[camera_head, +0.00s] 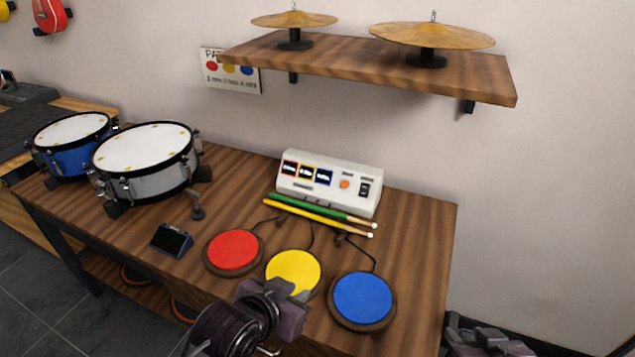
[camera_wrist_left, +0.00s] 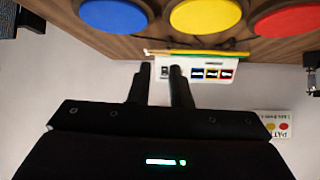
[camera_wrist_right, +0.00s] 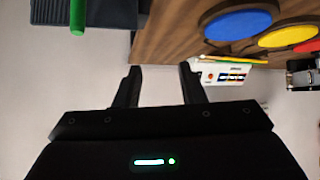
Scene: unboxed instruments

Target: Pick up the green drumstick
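The green drumstick (camera_head: 318,208) lies on the wooden table in the head view, along the front of the white control box. A yellow drumstick (camera_head: 310,216) lies close beside it on the near side. My left gripper (camera_head: 282,303) is over the near table edge, by the yellow pad, apart from the sticks. In the left wrist view its fingers (camera_wrist_left: 162,85) are apart with nothing between. My right gripper (camera_head: 487,343) is at the bottom right, beyond the table's right side. In the right wrist view its fingers (camera_wrist_right: 160,85) are open and empty.
Red (camera_head: 234,251), yellow (camera_head: 294,271) and blue (camera_head: 362,299) pads lie before the white box (camera_head: 329,183). Drums (camera_head: 147,148) stand at left. A cymbal shelf (camera_head: 372,65) overhangs the back. A green rod-like thing (camera_wrist_right: 77,15) shows in the right wrist view.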

